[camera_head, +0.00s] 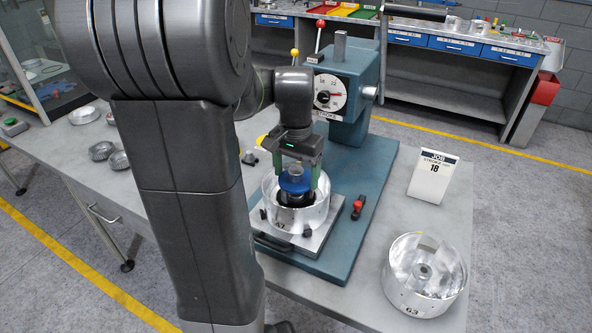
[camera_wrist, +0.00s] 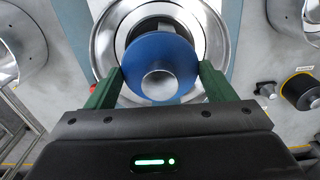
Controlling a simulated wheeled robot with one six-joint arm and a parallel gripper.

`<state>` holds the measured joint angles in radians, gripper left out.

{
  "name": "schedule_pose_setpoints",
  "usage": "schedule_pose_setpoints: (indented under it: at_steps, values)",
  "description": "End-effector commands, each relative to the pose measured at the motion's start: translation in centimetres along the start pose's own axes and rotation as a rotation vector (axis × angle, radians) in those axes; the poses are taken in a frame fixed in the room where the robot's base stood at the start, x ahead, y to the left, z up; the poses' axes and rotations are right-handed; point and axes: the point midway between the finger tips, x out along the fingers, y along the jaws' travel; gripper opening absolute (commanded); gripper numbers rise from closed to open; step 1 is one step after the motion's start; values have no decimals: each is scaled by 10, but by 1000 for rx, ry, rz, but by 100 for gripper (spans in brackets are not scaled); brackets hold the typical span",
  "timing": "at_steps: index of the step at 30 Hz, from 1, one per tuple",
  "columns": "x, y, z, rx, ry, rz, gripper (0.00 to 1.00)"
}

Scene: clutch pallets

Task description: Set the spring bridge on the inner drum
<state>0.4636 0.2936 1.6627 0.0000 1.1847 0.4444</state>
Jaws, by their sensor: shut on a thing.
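The spring bridge, a blue round piece with a silver stub on top (camera_head: 294,185), is between the green fingers of my gripper (camera_head: 297,188). My gripper is shut on it, and it also shows in the wrist view (camera_wrist: 185,48). Below it is a silver drum (camera_head: 318,213), which I take to be the inner drum, on a plate on the teal press base. The drum's wide rim (camera_wrist: 223,22) surrounds the bridge in the wrist view. Dark parts show under the blue disc. Whether the bridge touches anything inside the drum is hidden.
The teal press (camera_head: 347,85) with its dial stands just behind. Another silver drum (camera_head: 425,275) sits at the table's front right, near a job card (camera_head: 432,177). A red-handled clamp (camera_head: 358,207) is right of the plate. Small metal bowls (camera_head: 102,151) lie left.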

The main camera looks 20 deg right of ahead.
Motion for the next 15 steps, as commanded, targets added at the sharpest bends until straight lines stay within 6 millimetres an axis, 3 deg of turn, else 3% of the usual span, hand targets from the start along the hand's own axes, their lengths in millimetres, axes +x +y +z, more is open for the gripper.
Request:
schedule_pose_setpoints:
  at_steps: [12, 13, 15]
  values:
    - [2, 0, 0, 0, 0, 0, 42]
    - [2, 0, 0, 0, 0, 0, 82]
    - [2, 0, 0, 0, 0, 0, 96]
